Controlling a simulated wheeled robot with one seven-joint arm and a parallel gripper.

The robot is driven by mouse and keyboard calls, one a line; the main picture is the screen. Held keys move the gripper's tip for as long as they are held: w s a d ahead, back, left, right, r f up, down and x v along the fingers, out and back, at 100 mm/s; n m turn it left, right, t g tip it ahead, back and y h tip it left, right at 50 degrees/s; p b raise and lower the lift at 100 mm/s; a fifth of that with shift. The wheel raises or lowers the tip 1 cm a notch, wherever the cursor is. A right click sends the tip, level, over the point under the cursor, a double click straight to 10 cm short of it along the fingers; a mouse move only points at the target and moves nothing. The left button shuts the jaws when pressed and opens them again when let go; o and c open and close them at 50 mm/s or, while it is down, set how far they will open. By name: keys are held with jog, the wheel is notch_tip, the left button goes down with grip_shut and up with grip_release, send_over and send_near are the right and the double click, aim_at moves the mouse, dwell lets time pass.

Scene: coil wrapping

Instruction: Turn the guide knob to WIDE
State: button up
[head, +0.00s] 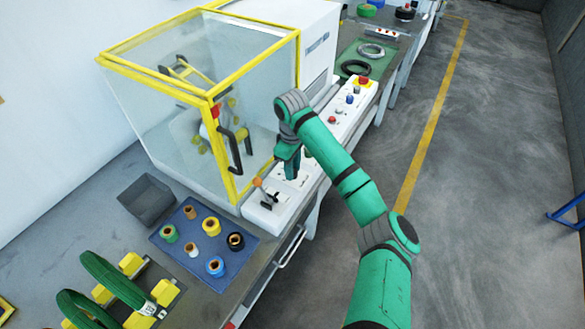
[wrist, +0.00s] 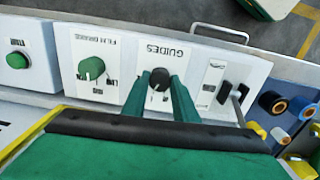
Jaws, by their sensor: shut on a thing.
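The guide knob (wrist: 159,79) is black and sits on a white panel marked GUIDES, which appears upside down in the wrist view. My gripper (wrist: 161,88) has its two green fingers on either side of the knob and is shut on it. Small marks show around the knob, but I cannot read them or tell which one it points to. In the head view my gripper (head: 291,172) reaches down onto the white control panel (head: 262,218), and the knob is hidden there.
A green FILM BRAKE knob (wrist: 91,68) and a green START button (wrist: 17,60) are on one side of the guide knob. A slotted black lever (wrist: 234,95) is on the other. The yellow-framed guard (head: 210,97) stands beside my gripper. Tape rolls lie on a blue mat (head: 188,252).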

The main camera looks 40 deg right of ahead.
jog(key=m, duration=0.4)
jog(key=shift+w+a+m, duration=0.1)
jog(key=shift+w+m, duration=0.05)
jog(key=shift+m, duration=0.15)
jog(key=m, duration=0.2)
jog(key=shift+m, duration=2.1)
jog(key=shift+r, duration=0.1)
jog(key=o, duration=1.1)
jog(key=shift+c, duration=0.2)
notch_tip(320, 180, up, 11)
